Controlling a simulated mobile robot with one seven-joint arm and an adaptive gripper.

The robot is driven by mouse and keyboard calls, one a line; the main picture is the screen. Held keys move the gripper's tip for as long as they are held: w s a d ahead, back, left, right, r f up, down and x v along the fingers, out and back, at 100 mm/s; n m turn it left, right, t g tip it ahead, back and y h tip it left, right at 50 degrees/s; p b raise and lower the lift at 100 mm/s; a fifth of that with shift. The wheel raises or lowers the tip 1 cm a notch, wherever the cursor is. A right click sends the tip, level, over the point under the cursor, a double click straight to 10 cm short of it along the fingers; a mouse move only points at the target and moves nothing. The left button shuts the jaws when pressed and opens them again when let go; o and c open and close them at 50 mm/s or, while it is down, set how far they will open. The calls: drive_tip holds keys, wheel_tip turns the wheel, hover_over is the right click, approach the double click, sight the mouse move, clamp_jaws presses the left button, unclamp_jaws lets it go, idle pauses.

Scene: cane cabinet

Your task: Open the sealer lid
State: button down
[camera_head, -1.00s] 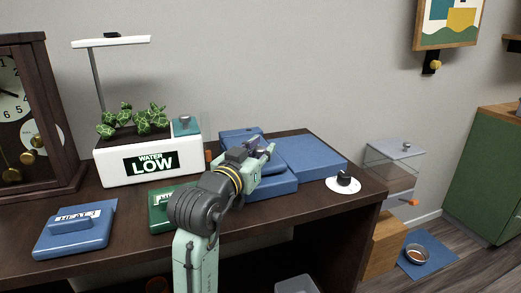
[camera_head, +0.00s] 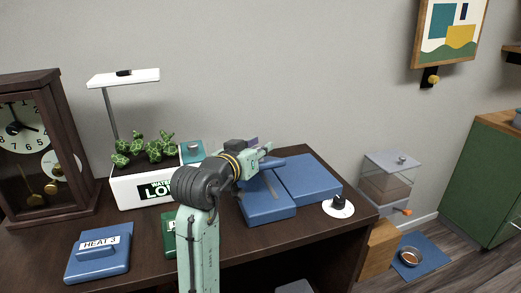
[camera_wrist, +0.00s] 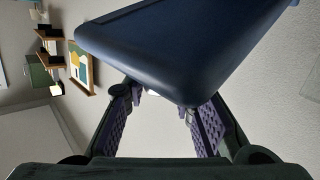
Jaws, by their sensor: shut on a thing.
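The blue sealer (camera_head: 266,207) sits on the dark cabinet top, and a flat blue section (camera_head: 308,180) extends to its right. A strip shows across the top of its front part. The sealer lid (camera_head: 288,162) is raised and seen nearly edge-on at the back, partly hidden by my arm. My gripper (camera_head: 267,149) is at the lid, above the sealer's back edge. In the wrist view, the blue lid (camera_wrist: 180,45) fills the upper middle, its rounded corner between my purple-padded fingers (camera_wrist: 163,107). My gripper is shut on the lid; the exact contact is hard to see.
A planter (camera_head: 128,190) with a lamp stands left of my arm. A blue HEAT 3 block (camera_head: 98,262) and a partly hidden green block (camera_head: 168,236) lie in front. A white disc with a dark knob (camera_head: 338,207) is at the right. The wall is behind.

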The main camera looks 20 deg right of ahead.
drive_tip(key=shift+a, duration=0.1)
drive_tip(key=c, duration=1.3)
unclamp_jaws()
drive_tip(key=shift+c, duration=0.2)
drive_tip(key=v, duration=1.2)
